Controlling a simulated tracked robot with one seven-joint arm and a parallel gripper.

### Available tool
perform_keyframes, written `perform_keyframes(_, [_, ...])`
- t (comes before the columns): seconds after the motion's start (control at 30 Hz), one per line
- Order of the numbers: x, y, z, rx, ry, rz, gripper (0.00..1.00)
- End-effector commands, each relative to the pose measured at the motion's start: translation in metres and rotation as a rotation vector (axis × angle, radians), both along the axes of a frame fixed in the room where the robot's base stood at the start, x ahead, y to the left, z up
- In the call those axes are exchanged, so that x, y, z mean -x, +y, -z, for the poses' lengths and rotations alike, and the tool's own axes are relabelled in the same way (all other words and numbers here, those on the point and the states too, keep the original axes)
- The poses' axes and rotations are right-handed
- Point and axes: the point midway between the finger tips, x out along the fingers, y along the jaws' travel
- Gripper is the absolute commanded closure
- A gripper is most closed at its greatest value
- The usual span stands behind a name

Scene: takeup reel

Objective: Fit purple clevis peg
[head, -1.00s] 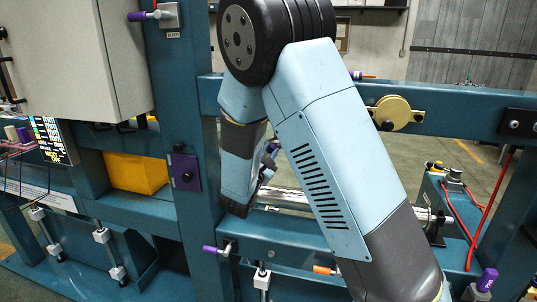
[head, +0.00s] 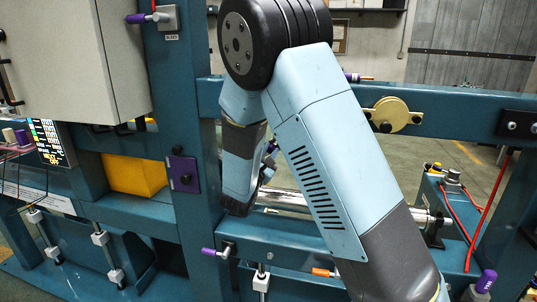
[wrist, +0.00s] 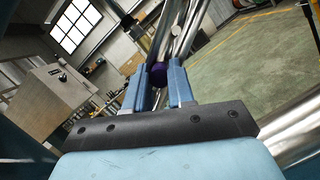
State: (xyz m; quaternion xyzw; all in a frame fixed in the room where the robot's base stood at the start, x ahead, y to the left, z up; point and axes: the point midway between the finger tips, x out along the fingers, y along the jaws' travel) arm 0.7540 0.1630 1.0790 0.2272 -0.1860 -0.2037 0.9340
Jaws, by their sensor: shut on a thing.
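A purple peg (wrist: 158,74) sits between the two blue fingers of my gripper (wrist: 159,88) in the wrist view; only its rounded purple end shows. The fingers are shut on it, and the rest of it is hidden. Shiny metal bars (wrist: 186,32) stand just beyond the fingertips; I cannot tell whether the peg touches them. In the head view my arm hangs in front of the teal frame, and a small purple spot shows near my gripper (head: 268,165), mostly hidden by my arm. A shiny roller (head: 290,199) runs behind the arm. I cannot make out the clevis.
A teal beam (head: 275,246) with a purple-handled pin (head: 216,252) lies below my gripper. A teal post (head: 183,110) carrying a purple plate (head: 185,172) stands left. A grey cabinet (head: 70,60) and yellow block (head: 135,174) are farther left. Red hoses (head: 487,208) are at right.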

Motion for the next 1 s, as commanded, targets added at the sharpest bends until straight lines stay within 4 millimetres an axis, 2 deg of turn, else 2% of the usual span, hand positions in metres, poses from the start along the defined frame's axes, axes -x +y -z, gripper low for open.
perform_keyframes(0.03, [-0.0009,-0.0005,0.0000,0.000,0.000,0.000,1.00])
perform_keyframes(0.07, [-0.0007,-0.0003,0.0000,0.000,0.000,0.000,0.74])
perform_keyframes(0.33, [-0.0005,-0.0002,0.0000,0.000,0.000,0.000,0.48])
perform_keyframes(0.5, [-0.0005,-0.0002,0.0000,0.000,0.000,0.000,0.47])
perform_keyframes(0.8, [-0.0005,-0.0002,0.0000,0.000,0.000,0.000,0.22])
perform_keyframes(1.0, [-0.0005,-0.0002,0.0000,0.000,0.000,0.000,0.22])
